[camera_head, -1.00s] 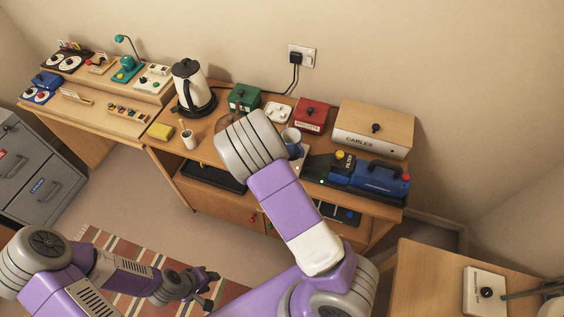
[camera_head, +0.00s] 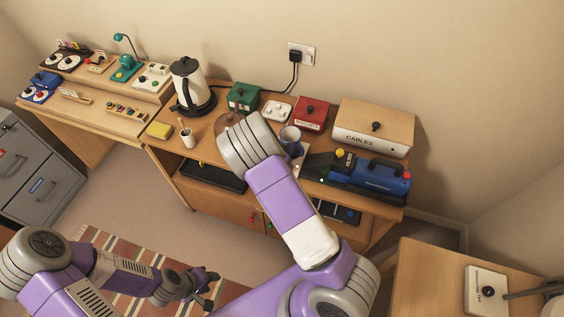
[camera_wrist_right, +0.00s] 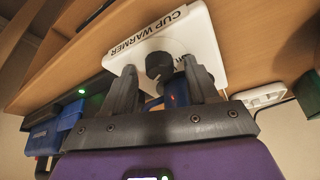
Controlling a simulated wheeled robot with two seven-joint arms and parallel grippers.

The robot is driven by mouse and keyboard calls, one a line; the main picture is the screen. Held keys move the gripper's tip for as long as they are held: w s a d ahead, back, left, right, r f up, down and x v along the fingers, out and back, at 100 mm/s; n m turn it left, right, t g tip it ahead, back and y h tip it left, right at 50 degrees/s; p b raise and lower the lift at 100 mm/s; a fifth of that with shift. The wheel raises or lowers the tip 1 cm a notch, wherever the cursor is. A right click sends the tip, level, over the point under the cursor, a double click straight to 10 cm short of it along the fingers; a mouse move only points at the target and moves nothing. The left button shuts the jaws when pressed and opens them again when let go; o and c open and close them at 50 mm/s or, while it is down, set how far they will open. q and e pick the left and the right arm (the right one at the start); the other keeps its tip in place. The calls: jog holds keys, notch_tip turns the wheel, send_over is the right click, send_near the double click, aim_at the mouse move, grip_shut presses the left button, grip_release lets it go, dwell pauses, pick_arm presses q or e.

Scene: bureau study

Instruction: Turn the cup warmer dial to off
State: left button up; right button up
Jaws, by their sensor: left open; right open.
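The white cup warmer (camera_wrist_right: 192,32), with its name printed on it, fills the upper middle of the right wrist view. Its dark round dial (camera_wrist_right: 159,66) is on the side toward me. My right gripper (camera_wrist_right: 162,86) is open, its fingers spread to either side of the dial; I cannot tell whether they touch it. A dark blue part of a mug shows behind the dial. In the head view the mug (camera_head: 290,137) shows beside my right arm, which hides most of the warmer and the right gripper. My left gripper (camera_head: 209,290) is open and empty, low over the rug.
A blue machine (camera_head: 372,176) and a CABLES box (camera_head: 374,124) stand right of the mug. A red box (camera_head: 311,114), green box (camera_head: 243,97) and kettle (camera_head: 190,85) stand along the back. A pen cup (camera_head: 188,138) stands left of my right arm.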

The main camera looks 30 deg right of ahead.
jog(key=c, duration=1)
jog(key=shift+c, duration=0.2)
jog(key=shift+n, duration=0.4)
jog(key=n+t+b, duration=0.1)
jog(key=n, duration=0.1)
jog(key=n+t+y+b, duration=0.1)
jog(key=n, duration=0.2)
jog(key=shift+s+d+y, duration=0.1)
jog(key=shift+s+y, duration=0.05)
jog(key=shift+y, duration=0.15)
jog(key=n+y+b, duration=0.1)
jog(key=n, duration=0.3)
jog(key=shift+d+t, duration=0.1)
jog(key=shift+t, duration=0.3)
jog(key=n+y+b, duration=0.1)
jog(key=n, duration=0.1)
jog(key=shift+s+d+n, duration=0.1)
jog(key=shift+d+n, duration=0.05)
jog(key=shift+n, duration=0.15)
jog(key=n+y, duration=0.1)
jog(key=n, duration=0.1)
jog(key=shift+n, duration=0.4)
jog(key=shift+n+y+p, duration=0.9)
jog(key=shift+n+p, duration=0.5)
jog(key=shift+n, duration=0.7)
